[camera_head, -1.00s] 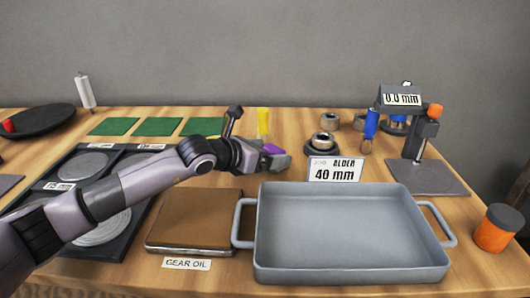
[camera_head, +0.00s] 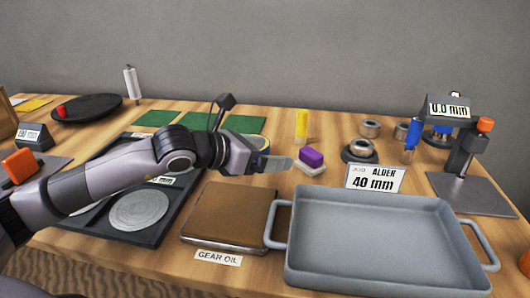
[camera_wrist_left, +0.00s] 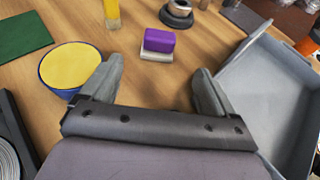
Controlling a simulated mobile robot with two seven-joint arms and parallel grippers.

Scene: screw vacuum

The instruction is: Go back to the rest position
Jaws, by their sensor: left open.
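My left gripper (camera_head: 278,164) reaches in from the left above the table, beyond the brown-topped gear oil plate. In the left wrist view the left gripper (camera_wrist_left: 156,82) has its fingers wide apart with nothing between them. A purple block (camera_head: 311,156) on a pale base sits on the wood just right of the fingertips. The purple block (camera_wrist_left: 159,40) lies beyond the fingers in the wrist view, apart from them. My right gripper is not in view.
A grey tray (camera_head: 380,283) fills the front right, behind it an "ALDER 40 mm" sign (camera_head: 374,179). A yellow-topped round container (camera_wrist_left: 70,66) stands close to the left finger. A yellow cylinder (camera_head: 301,125) stands behind. The gear oil plate (camera_head: 232,214) lies below the arm.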

